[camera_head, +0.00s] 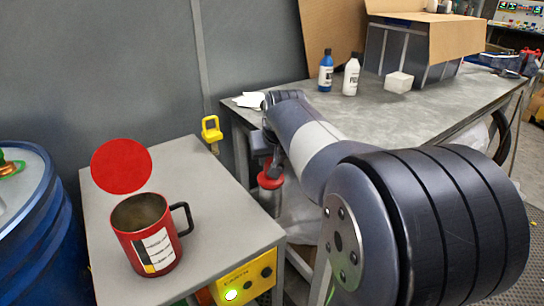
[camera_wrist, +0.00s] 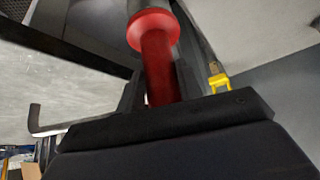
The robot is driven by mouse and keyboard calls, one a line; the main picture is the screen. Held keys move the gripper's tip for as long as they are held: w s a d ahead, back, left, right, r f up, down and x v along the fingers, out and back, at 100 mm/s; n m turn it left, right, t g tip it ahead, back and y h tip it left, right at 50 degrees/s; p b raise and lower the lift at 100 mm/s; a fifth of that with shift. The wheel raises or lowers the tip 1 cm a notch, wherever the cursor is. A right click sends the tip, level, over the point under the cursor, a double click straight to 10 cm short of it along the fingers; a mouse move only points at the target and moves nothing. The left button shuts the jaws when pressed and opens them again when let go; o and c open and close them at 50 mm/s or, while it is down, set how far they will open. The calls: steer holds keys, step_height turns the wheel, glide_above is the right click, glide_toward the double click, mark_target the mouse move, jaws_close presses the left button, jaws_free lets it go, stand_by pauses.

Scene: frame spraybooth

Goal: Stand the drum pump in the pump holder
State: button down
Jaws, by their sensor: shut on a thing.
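My gripper (camera_head: 268,152) is shut on the drum pump, near the left edge of the grey workbench. In the head view the pump shows a red collar (camera_head: 271,181) with a grey tube below it, whose lower end is hard to make out. In the wrist view the red pump body (camera_wrist: 160,68) with its wide flange stands between the dark jaws. An open red mug-like container (camera_head: 147,236) with a black handle and a white label stands on the small side table; I cannot tell whether it is the pump holder. The pump is apart from it, behind and to the right.
The side table (camera_head: 203,190) has a flat red disc (camera_head: 121,166) behind the container and a yellow fitting (camera_head: 211,133) at its far corner. A blue drum (camera_head: 35,235) is at the left. Bottles (camera_head: 326,72) and a white block (camera_head: 398,82) stand on the workbench (camera_head: 420,112).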

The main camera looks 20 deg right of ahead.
steer(key=shift+f+b, duration=0.3)
steer(key=c, duration=0.9)
jaws_free()
steer(key=shift+f, duration=0.1)
steer(key=shift+s+f, duration=0.1)
steer(key=shift+f, duration=0.1)
steer(key=p+v, duration=0.2)
steer(key=v, duration=0.9)
steer(key=shift+d+r, duration=0.1)
steer(key=b+x, duration=0.2)
steer(key=x, duration=0.9)
steer(key=shift+r, duration=0.4)
